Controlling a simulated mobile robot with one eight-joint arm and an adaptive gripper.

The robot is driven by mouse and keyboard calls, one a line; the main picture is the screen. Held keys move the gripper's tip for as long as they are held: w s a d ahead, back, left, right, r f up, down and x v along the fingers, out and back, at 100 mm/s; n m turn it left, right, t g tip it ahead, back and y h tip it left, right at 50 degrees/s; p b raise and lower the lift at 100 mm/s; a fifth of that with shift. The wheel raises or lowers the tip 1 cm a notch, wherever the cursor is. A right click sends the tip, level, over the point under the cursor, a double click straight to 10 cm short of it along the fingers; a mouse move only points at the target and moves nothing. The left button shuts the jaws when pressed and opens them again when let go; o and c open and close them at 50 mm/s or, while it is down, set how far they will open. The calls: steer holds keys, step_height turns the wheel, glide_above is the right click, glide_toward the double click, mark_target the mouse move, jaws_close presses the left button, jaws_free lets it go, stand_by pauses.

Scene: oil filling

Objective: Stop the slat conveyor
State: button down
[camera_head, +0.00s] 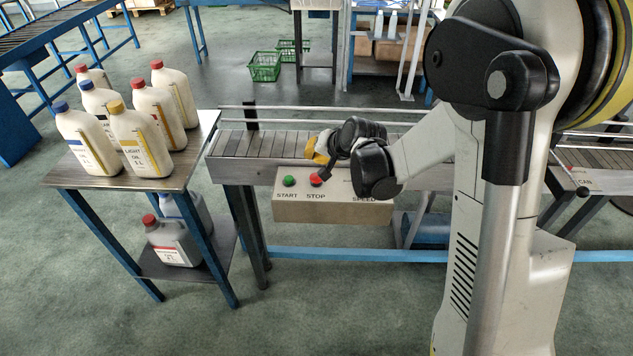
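The slat conveyor (262,144) runs across the middle of the view, with grey slats and side rails. A control box (330,210) is fixed at its front side. It carries a green button (289,181) marked START, a red button (315,179) marked STOP and a label reading SPEED at the right. My gripper (318,181) is at the red button, its dark tip touching or just above it; I cannot tell which. My wrist hides part of the box's top right. Whether the fingers are open or shut is too small to see.
A small metal table (70,179) at the left holds several white oil bottles (137,138). Grey bottles (172,240) stand on its lower shelf. Green baskets (264,67) lie on the floor behind the conveyor. The floor in front is clear.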

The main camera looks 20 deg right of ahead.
mark_target(314, 176)
steer(key=shift+f+b, duration=1.3)
steer(key=shift+f, duration=0.7)
steer(key=shift+f, duration=0.15)
steer(key=shift+f+b, duration=0.25)
steer(key=shift+b, duration=0.2)
steer(key=shift+f+b, duration=0.5)
steer(key=shift+r, duration=0.1)
stand_by(0.5)
steer(key=shift+r+p, duration=0.65)
steer(key=shift+r, duration=0.2)
steer(key=shift+r+p, duration=1.8)
steer(key=shift+r, duration=0.7)
